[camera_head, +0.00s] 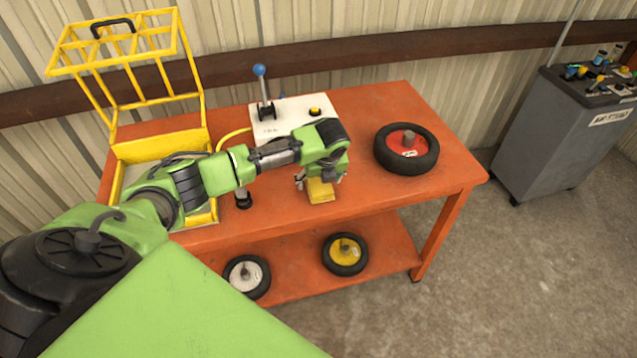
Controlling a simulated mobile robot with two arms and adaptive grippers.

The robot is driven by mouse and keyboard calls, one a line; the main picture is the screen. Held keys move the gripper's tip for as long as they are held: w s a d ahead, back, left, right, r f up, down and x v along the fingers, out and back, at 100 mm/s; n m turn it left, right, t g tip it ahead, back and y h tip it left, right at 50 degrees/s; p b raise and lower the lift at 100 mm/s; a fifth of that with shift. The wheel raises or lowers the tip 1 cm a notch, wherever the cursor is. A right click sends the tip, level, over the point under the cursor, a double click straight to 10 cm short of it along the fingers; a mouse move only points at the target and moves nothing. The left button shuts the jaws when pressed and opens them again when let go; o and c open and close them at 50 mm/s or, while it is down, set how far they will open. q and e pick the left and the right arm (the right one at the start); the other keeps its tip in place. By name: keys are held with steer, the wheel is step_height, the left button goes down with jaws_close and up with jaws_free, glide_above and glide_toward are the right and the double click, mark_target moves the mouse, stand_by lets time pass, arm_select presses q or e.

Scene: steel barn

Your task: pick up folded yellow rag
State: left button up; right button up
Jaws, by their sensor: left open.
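The folded yellow rag (320,192) lies on the orange table top near its front edge. My left gripper (321,181) is open and sits right over the rag, pointing down, with its fingers at the rag's two sides. The gripper and wrist hide the rag's rear part. I cannot tell whether the fingers touch it. My right gripper does not show.
The orange table (385,105) also holds a red-hubbed wheel (408,147), a white box with a lever (290,112) and a yellow caged tray (160,146). Two wheels, white-hubbed (247,275) and yellow-hubbed (345,253), rest on the lower shelf. A grey cabinet (560,130) stands right.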

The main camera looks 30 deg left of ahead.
arm_select(q)
steer(key=shift+x, duration=0.85)
steer(key=c, duration=1.2)
steer(key=shift+r, duration=0.1)
steer(key=shift+w+r, duration=0.1)
steer(key=shift+r, duration=0.45)
steer(key=s+r, duration=0.1)
steer(key=r, duration=0.1)
steer(key=s+r, duration=0.1)
steer(key=r, duration=0.1)
steer(key=s+r+b, duration=0.1)
steer(key=s+r, duration=0.1)
steer(key=shift+s+d+r, duration=0.1)
steer(key=shift+d+r, duration=0.2)
steer(key=shift+r, duration=0.1)
steer(key=s+d+r+b, duration=0.1)
steer(key=s+r, duration=0.4)
steer(key=s, duration=0.5)
steer(key=shift+d, duration=0.25)
steer(key=shift+o, duration=0.6)
steer(key=shift+w, duration=0.1)
